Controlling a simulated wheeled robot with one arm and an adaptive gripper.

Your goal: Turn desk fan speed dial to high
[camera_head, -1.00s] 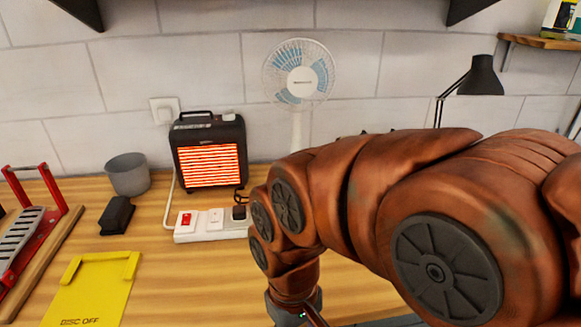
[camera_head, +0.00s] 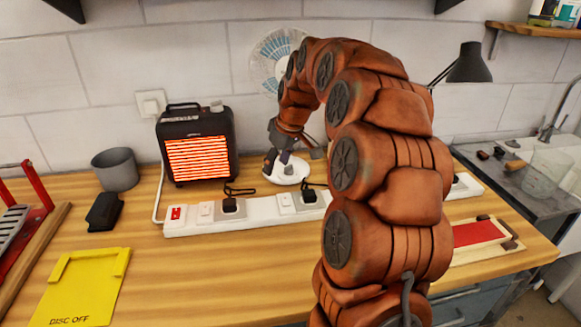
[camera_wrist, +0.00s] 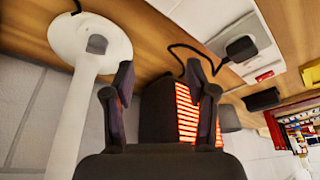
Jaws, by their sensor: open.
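The desk fan (camera_head: 268,58) stands against the back wall, its head partly hidden by my arm. Its round white base (camera_head: 290,172) rests on the wooden bench below my gripper (camera_head: 282,158). In the wrist view the white base (camera_wrist: 65,35) and stem are at the left. A small grey dial (camera_wrist: 97,44) sits on that base; its setting cannot be read. My gripper (camera_wrist: 160,78) is open and empty, with the dial to the left of its fingers and apart from them. In the head view the dial is not clear.
A glowing heater (camera_head: 197,150) stands left of the fan. A white power strip (camera_head: 262,212) with plugs lies in front of the base. A grey cup (camera_head: 116,170), a yellow tray (camera_head: 80,290) and a black lamp (camera_head: 468,62) are around.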

